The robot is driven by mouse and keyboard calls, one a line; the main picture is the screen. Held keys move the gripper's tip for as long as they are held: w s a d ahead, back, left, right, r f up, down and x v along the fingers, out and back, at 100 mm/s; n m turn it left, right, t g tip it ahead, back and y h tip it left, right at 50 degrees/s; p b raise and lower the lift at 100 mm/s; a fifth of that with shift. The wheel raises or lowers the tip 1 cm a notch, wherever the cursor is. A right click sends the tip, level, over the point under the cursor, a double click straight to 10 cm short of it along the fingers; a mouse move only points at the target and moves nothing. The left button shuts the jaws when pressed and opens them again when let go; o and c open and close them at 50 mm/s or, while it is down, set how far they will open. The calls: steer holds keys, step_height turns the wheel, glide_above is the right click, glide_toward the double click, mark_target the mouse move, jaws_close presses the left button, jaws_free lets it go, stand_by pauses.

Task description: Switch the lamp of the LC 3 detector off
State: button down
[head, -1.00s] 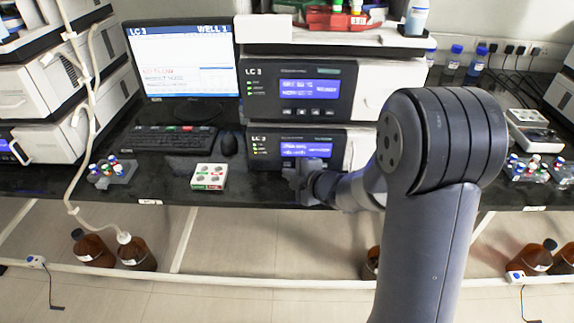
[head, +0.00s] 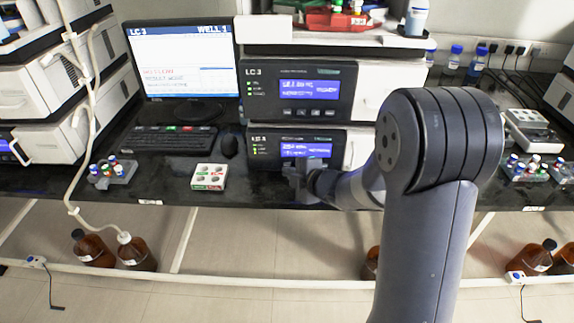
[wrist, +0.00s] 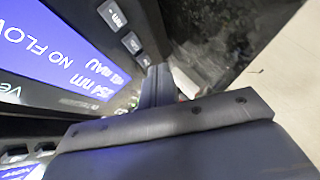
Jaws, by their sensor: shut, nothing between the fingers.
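The LC 3 detector (head: 268,150) is the lower dark-fronted unit of the middle stack, with a lit blue screen and small indicator lights at its left. In the wrist view its screen (wrist: 55,55) reads 254 nm and NO FLOW, turned on its side. A row of small keys (wrist: 132,42) lies along the screen's edge. My gripper (head: 297,172) is in front of the lower right of the detector's front. In the wrist view the shut fingers (wrist: 158,85) are close to the last keys and hide part of the panel. I cannot tell whether they touch.
A second LC 3 unit (head: 270,92) with its own screen and keys sits directly above. A monitor (head: 185,60), keyboard (head: 165,140) and mouse (head: 228,146) are to the left. A small white vial box (head: 209,177) stands on the black bench near its front edge.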

steer(key=shift+w, duration=0.55)
stand_by(0.6)
steer(key=shift+s, duration=0.1)
steer(key=shift+s+b, duration=0.3)
steer(key=shift+s, duration=0.45)
steer(key=s+b, duration=0.1)
steer(key=s, duration=0.4)
steer(key=shift+a+b, duration=0.1)
steer(key=shift+b, duration=0.25)
steer(key=shift+w, duration=0.1)
stand_by(0.5)
